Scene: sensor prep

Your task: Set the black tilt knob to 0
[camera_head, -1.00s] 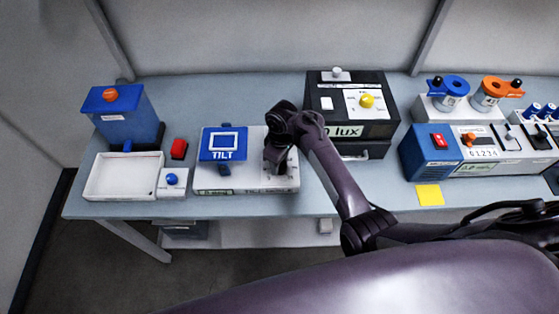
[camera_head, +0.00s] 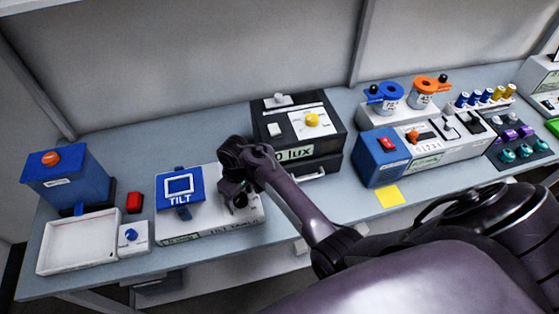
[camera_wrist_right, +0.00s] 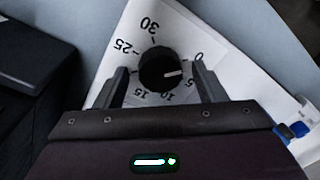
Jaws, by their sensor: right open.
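The black tilt knob (camera_wrist_right: 160,68) sits on a white dial plate with printed numbers in the right wrist view. Its white pointer line points right, a little below the 0 mark, on the side of the 10. My right gripper (camera_wrist_right: 161,72) is open, with one finger on each side of the knob and visible gaps between. In the head view my right gripper (camera_head: 237,192) is over the right part of the white tilt table base (camera_head: 215,221), mostly hiding the knob. The blue TILT plate (camera_head: 180,190) stands left of it. My left gripper is not in view.
A black lux box (camera_head: 298,137) stands just behind and right of my right gripper. To the left are a red button (camera_head: 134,203), a white tray (camera_head: 78,240) and a blue container (camera_head: 66,178). A yellow note (camera_head: 389,196) lies on the right of the bench.

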